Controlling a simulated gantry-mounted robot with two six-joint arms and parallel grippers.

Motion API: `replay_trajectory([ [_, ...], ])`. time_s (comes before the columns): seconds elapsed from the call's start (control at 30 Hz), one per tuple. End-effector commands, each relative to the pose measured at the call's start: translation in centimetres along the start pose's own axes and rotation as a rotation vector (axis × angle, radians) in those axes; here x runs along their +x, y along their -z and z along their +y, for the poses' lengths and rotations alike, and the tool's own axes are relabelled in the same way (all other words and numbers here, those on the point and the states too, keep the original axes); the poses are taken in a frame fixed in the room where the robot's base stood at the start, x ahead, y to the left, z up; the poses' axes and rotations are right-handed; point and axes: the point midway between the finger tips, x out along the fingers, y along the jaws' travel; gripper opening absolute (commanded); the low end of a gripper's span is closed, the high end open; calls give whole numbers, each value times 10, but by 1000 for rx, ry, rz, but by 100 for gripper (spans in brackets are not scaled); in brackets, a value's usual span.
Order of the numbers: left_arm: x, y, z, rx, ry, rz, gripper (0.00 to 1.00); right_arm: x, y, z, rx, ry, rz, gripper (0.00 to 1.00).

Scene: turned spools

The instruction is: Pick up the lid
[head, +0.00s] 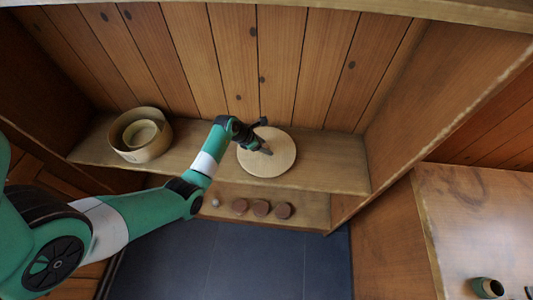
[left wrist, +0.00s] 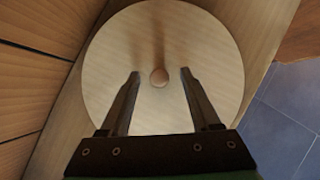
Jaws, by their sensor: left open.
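The lid (head: 280,166) is a round, pale wooden disc lying on the upper shelf in the head view. In the left wrist view the lid (left wrist: 165,35) fills the middle, with a small round wooden knob (left wrist: 159,77) at its centre. My left gripper (head: 267,152) is over the lid. In the left wrist view my left gripper (left wrist: 160,75) is open, with one finger on each side of the knob and a gap between each finger and the knob. I cannot tell how high the fingertips are above the lid. My right gripper does not show.
A round wooden box (head: 160,147) with a smaller ring-shaped piece inside stands at the left of the shelf (head: 335,177). Several brown round pieces (head: 261,208) sit on the lower shelf. A plank back wall and a right side panel enclose the shelf. A dark green-rimmed cup (head: 488,288) is at the lower right.

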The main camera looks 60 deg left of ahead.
Motion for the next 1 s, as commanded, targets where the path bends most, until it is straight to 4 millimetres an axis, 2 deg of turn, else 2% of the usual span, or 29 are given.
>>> replay_trajectory([
  [0.17,0,-1,0,0,-1,-1,64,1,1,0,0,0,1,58],
  [0.2,0,-1,0,0,-1,-1,60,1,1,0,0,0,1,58],
  [0.53,-1,-1,0,0,-1,0,1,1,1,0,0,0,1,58],
  [1.0,-2,-2,0,0,-1,-2,0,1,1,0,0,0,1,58],
])
